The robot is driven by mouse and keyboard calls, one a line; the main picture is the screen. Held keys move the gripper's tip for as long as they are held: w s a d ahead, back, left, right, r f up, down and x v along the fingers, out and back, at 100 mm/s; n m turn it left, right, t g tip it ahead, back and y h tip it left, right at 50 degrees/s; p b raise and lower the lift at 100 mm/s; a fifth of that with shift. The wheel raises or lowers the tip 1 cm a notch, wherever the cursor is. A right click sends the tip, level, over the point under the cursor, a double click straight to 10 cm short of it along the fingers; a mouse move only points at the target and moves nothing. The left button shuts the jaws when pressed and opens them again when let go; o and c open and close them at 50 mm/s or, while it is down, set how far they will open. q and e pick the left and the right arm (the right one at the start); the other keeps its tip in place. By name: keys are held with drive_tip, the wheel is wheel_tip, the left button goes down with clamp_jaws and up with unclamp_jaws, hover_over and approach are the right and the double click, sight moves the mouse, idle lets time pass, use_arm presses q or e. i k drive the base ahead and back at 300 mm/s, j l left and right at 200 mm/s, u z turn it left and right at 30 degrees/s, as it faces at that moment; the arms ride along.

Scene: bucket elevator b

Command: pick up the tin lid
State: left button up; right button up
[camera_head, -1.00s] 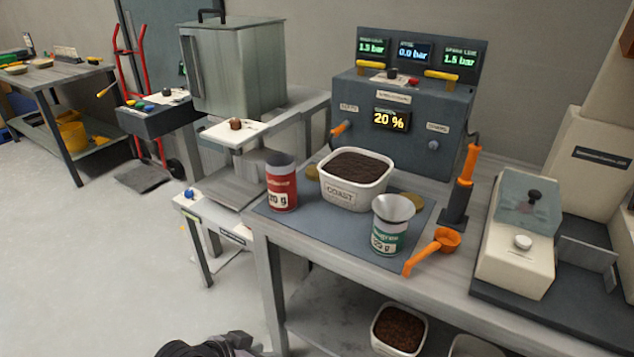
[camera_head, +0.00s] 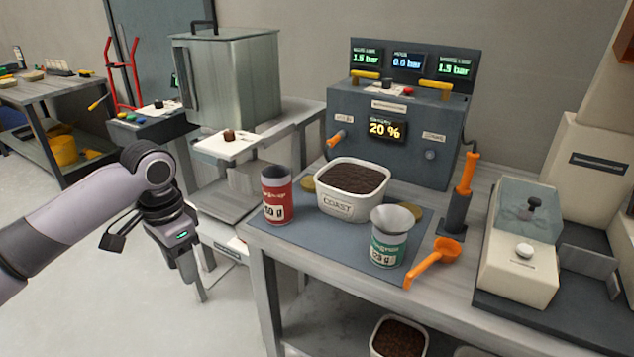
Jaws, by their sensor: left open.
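Two flat, round gold lids lie on the dark mat (camera_head: 335,243). One lid (camera_head: 307,184) is behind the red tin (camera_head: 277,196), partly hidden by the white tub (camera_head: 349,207) of dark grounds. The other lid (camera_head: 413,212) is right of the tub, partly hidden behind the green tin (camera_head: 389,238). Both tins look open at the top. My left gripper (camera_head: 188,274) points down left of the table, well apart from both lids. It is open and looks empty, though its fingertips are small and unclear. My right gripper is out of view.
An orange scoop (camera_head: 430,262) lies at the mat's front right. An orange-handled tool (camera_head: 465,182) stands in a dark holder behind it. A scale (camera_head: 520,262) is on the right. A control box (camera_head: 395,130) stands behind the tub. Left of the table is a small weighing stand.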

sight(308, 184)
drive_tip(key=i+j+z, duration=0.2)
drive_tip(key=j+z, duration=0.15)
drive_tip(key=i+j+z, duration=0.15)
drive_tip(key=j+z, duration=0.2)
drive_tip(key=j, duration=0.25)
drive_tip(key=i+j+z, duration=0.1)
drive_tip(key=j+z, duration=0.25)
drive_tip(key=j, duration=0.2)
drive_tip(key=j+z, duration=0.35)
drive_tip(key=j, duration=0.2)
drive_tip(key=i+j+z, duration=0.45)
drive_tip(key=k+l, duration=0.05)
drive_tip(key=l, duration=0.05)
